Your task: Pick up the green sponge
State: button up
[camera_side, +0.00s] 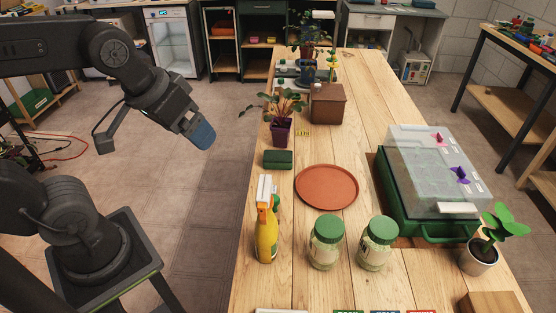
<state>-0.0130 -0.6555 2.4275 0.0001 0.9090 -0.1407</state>
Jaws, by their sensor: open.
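The green sponge (278,159) is a small dark green block lying flat near the left edge of the wooden table, between the plant in the purple pot and the spray bottle. My gripper (203,134) hangs to the left of the table, apart from the sponge and above the floor in the picture. It has a blue tip, is open, and nothing shows in it. The gap between its fingers is hard to make out from this angle.
A terracotta saucer (327,187) lies right of the sponge. A purple pot (281,132) with a leafy plant stands behind it, and a yellow spray bottle (266,232) in front. Two green-lidded jars (326,243) and a clear-covered green tray (432,231) stand nearby on the table.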

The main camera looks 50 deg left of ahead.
jog(key=w+a+n+g, duration=0.2)
jog(key=w+a+n, duration=0.1)
jog(key=w+n, duration=0.75)
jog(key=n+g, duration=0.3)
jog(key=n, duration=1.2)
send_over(278, 155)
notch_tip(278, 155, down, 24)
jog(key=shift+s+d+f, duration=0.15)
jog(key=shift+f, duration=3.05)
jog(key=shift+w, duration=0.2)
jog(key=c, duration=1)
jog(key=shift+r, duration=0.1)
